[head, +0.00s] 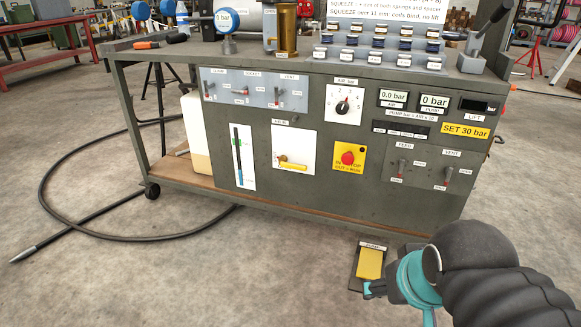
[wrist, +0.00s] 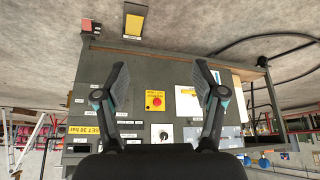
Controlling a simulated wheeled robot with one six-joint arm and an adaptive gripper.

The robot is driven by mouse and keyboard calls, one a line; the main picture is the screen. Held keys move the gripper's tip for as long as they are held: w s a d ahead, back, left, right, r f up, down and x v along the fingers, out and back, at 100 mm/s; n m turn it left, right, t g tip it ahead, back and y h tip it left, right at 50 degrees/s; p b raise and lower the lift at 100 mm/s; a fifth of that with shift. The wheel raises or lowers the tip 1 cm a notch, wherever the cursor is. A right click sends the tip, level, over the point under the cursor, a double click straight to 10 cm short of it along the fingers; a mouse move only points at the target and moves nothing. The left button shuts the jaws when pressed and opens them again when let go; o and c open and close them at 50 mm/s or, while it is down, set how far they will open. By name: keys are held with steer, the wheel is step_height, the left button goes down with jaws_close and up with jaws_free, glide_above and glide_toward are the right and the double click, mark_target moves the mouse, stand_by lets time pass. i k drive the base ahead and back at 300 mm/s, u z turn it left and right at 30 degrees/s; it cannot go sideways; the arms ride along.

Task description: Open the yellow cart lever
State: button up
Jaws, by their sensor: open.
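The yellow lever (head: 292,166) lies about level on a white plate (head: 305,143), low on the front of the green-grey cart (head: 270,195). In the wrist view, which is upside down, the yellow lever (wrist: 188,91) shows small, just inside the right-hand finger, which partly covers its plate. My gripper (wrist: 160,78) is open and empty, its two fingers spread apart in front of the cart. In the head view my gripper (head: 376,289) is at the lower right, well short of the lever and partly hidden by my own wrist.
A red stop button on a yellow plate (head: 348,157) sits right of the lever. Switch panels (head: 252,88) and a dial (head: 343,104) are above. A yellow pedal (head: 370,263) stands on the floor near my gripper. A black hose (head: 60,222) lies at left. Floor before the cart is mostly clear.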

mark_target(282, 159)
steer(key=z, duration=0.05)
steer(key=k, duration=1.1)
steer(key=u, duration=0.75)
steer(key=i, duration=1.45)
steer(key=z, duration=0.9)
steer(key=i, duration=0.3)
steer(key=z, duration=0.35)
